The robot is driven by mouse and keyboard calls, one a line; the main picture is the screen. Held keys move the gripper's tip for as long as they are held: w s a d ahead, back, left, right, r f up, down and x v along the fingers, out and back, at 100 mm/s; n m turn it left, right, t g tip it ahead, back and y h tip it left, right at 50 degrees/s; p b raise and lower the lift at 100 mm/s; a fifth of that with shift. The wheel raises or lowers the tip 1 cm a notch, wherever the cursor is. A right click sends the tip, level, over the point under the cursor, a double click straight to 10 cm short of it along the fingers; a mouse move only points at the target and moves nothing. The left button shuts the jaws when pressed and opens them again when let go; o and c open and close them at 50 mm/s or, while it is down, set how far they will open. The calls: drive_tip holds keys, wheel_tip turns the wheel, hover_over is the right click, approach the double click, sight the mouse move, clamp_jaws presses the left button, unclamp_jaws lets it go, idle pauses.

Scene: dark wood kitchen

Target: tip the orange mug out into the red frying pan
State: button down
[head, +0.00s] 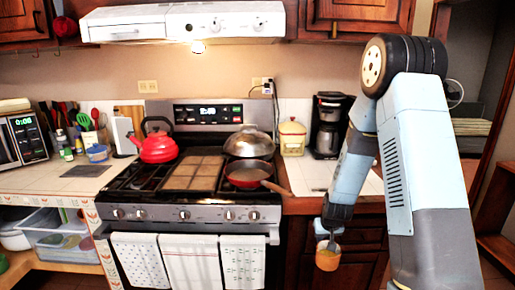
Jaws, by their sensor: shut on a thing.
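The orange mug (328,259) is at the lower right of the head view, in front of the cabinets right of the stove. My gripper (329,241) points down and is shut on the mug near its top. The mug looks about upright; its contents are too small to make out. The red frying pan (245,172) sits on the stove's right front burner, with its brown handle (277,188) pointing right and toward me over the counter edge. My gripper and the mug are lower in the picture than the pan, to its right and apart from it.
A domed metal lid or wok (250,142) stands just behind the pan. A red kettle (155,146) is on the stove's left side. A yellow canister (292,137) and a black coffee maker (328,125) stand on the right counter. Towels (190,262) hang on the oven's front rail.

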sight(320, 247)
drive_tip(key=shift+s+a+f+x, duration=0.1)
drive_tip(key=shift+s+x, duration=0.1)
drive_tip(key=shift+x, duration=0.7)
drive_tip(key=shift+s+a+f+x, duration=0.1)
drive_tip(key=shift+s+x, duration=0.1)
drive_tip(key=shift+x, duration=0.7)
drive_tip(key=shift+s+a+f+x, duration=0.1)
drive_tip(key=shift+s+x, duration=0.05)
drive_tip(key=shift+x, duration=0.75)
drive_tip(key=shift+d, duration=0.2)
